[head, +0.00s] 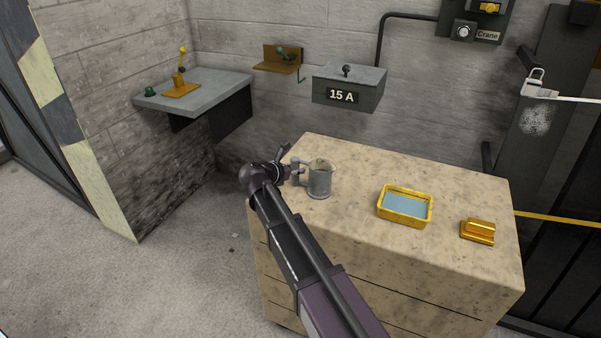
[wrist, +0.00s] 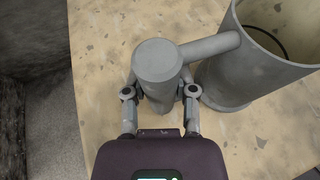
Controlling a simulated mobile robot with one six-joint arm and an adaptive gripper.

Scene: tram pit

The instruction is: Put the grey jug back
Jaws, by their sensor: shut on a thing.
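The grey jug (head: 320,181) stands upright on the left part of the speckled worktop (head: 365,165). In the wrist view the jug (wrist: 250,65) is at the upper right, with its open top towards the camera and its handle (wrist: 163,65) on the left. My gripper (head: 295,172) is at the jug's left side, on the handle. In the wrist view my gripper (wrist: 160,92) has one finger on each side of the handle and is shut on it. The fingertips are partly hidden below the handle.
A yellow tray with a blue inside (head: 404,221) and a shiny golden block (head: 478,231) are on the worktop to the right. A grey box marked 15 A (head: 348,95), a small brown bracket (head: 278,65) and a grey shelf with a lever (head: 205,88) are on the walls behind.

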